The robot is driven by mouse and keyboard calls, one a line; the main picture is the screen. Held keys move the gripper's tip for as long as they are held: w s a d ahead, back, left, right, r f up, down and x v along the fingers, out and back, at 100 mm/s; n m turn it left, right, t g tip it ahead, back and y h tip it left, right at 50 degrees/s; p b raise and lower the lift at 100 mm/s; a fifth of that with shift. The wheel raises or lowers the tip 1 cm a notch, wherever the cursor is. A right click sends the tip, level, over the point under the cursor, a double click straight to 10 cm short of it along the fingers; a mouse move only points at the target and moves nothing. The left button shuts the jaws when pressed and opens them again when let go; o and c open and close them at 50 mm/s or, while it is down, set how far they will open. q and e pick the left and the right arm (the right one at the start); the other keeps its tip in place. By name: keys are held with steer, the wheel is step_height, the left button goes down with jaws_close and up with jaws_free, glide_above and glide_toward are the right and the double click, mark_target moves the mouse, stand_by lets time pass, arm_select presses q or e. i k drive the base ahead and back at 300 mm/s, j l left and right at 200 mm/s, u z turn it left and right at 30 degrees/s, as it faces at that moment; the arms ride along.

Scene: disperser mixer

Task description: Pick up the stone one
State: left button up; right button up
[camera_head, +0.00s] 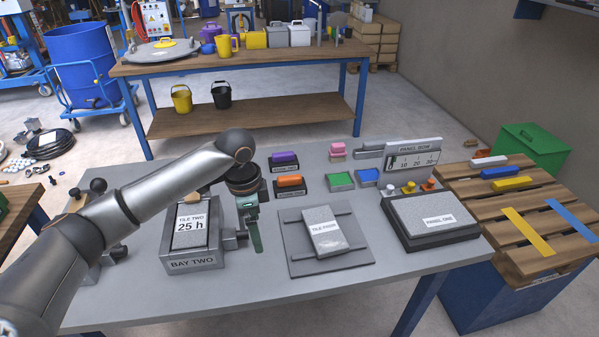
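I cannot tell which object is the stone one; no readable label says so. A purple block (284,157) and an orange block (289,181) sit in dark labelled holders at the table's back middle, their labels too small to read. A green block (340,179), a blue block (368,176) and a pink block (338,149) are to their right. My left gripper (250,218) points down between the bay two fixture (193,262) and the grey plate (298,266), in front of the orange block. A green strip (257,238) shows below it; whether it is held is unclear. My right gripper is not in view.
A tile marked 25 h (190,228) sits in bay two. A labelled tile (325,230) lies on the grey plate. A pallet (478,205) with coloured bars stands at right. The table's front strip is clear.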

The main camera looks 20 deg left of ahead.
mark_target(294, 185)
steer(key=i, duration=0.9)
